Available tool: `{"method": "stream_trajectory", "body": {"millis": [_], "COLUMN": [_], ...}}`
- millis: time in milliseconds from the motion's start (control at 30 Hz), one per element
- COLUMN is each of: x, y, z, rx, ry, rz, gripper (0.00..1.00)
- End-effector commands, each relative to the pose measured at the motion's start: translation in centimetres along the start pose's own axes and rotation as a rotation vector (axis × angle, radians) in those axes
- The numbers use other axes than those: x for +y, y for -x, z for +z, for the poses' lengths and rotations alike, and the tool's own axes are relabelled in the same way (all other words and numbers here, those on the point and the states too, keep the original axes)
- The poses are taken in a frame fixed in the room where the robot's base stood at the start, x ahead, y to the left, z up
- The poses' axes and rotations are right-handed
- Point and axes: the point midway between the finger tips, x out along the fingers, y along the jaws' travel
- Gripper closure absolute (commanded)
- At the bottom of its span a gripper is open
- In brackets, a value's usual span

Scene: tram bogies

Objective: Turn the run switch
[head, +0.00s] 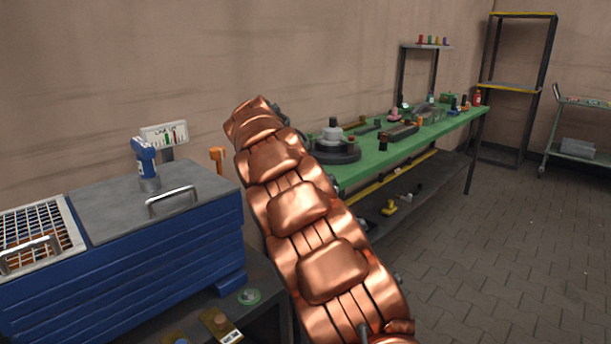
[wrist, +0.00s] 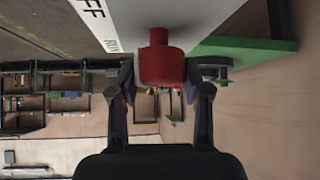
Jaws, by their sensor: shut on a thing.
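The run switch is a red knob (wrist: 160,66) on a pale panel (wrist: 140,16) in the wrist view. The panel carries dark letters reading "FF" at its left and small green lettering near the knob. My gripper (wrist: 163,78) has one dark finger on each side of the knob and is shut on it. Contact of each fingertip with the knob is hard to make out. In the head view my copper-coloured arm crosses the middle and hides the switch and my gripper.
A blue washer-like cabinet (head: 130,270) with a grey lid stands at left. A green workbench (head: 375,160) with several parts runs along the wall at right. A yellow-edged shelf rack (head: 510,88) and a trolley (head: 585,150) stand farther back. The paved floor at right is clear.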

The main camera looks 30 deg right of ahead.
Motion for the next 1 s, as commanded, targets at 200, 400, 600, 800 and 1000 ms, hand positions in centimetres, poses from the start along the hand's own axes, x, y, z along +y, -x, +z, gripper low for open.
{"method": "stream_trajectory", "body": {"millis": [200, 400, 600, 800, 1000], "x": [-0.15, -0.02, -0.02, -0.01, 0.00], "y": [0.13, 0.07, 0.08, 0.08, 0.09], "z": [-0.18, -0.11, -0.13, -0.15, -0.15], "rx": [0.005, 0.004, 0.004, 0.004, 0.003], "ry": [-0.044, -0.063, -0.071, -0.071, -0.072], "rz": [0.037, 0.063, 0.070, 0.070, 0.070], "gripper": [0.87, 0.87, 0.87, 0.87, 0.45]}}
